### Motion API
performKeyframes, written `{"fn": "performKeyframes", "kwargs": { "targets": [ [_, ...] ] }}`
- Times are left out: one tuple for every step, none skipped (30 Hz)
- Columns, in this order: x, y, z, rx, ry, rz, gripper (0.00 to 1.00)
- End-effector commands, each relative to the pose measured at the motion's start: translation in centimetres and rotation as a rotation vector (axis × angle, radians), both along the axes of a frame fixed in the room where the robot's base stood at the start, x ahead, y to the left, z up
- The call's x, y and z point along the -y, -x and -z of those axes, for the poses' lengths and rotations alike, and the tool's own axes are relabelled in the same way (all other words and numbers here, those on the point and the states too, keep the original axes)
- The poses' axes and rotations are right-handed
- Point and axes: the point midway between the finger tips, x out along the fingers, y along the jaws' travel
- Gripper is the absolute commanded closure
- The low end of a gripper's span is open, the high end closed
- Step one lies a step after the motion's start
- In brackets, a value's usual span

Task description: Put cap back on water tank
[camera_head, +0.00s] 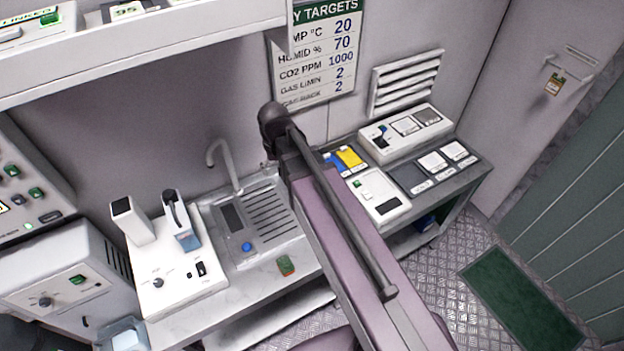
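I cannot identify the water tank for certain. A pale bluish box (124,334) at the lower left edge of the bench, partly cut off by the frame, may be it. A small round blue piece (247,246) lies on the sink unit's front part; I cannot tell if it is the cap or a knob. A white bench device (177,283) stands left of the sink, with an upright part that has a blue, clear lower section (188,241). My arm crosses the middle of the view; no gripper fingers can be made out.
The sink (232,222) has a grey curved tap (222,158). A small green and brown block (286,265) lies on the bench front. Several instruments, including a white one (405,133), fill the right side. A shelf (150,45) overhangs the upper left. Metal floor (440,280) is clear at right.

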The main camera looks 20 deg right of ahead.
Motion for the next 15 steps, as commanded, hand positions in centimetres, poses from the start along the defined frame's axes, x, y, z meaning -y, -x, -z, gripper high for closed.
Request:
{"fn": "performKeyframes", "kwargs": {
  "targets": [
    [1.9,1.9,0.0,0.000,0.000,0.009,0.00],
    [2.7,2.5,0.0,0.000,0.000,0.010,0.00],
    [3.7,3.3,0.0,0.000,0.000,0.013,0.00],
    [4.4,3.9,0.0,0.000,0.000,0.014,0.00],
    [5.0,4.4,0.0,0.000,0.000,0.015,0.00],
    [5.7,5.0,0.0,0.000,0.000,0.016,0.00],
    [6.1,5.4,0.0,0.000,0.000,0.018,0.00],
    [6.5,5.7,0.0,0.000,0.000,0.018,0.00],
    [6.9,6.1,0.0,0.000,0.000,0.018,0.00],
    [7.2,6.3,0.0,0.000,0.000,0.019,0.00],
    [7.4,6.4,0.0,0.000,0.000,0.019,0.00],
    [7.6,6.6,0.0,0.000,0.000,0.020,0.00],
    [7.7,6.6,0.0,0.000,0.000,0.020,0.00],
    [7.7,6.7,0.0,0.000,0.000,0.019,0.00],
    [7.8,6.7,0.0,0.000,0.000,0.019,0.00]
  ]
}}
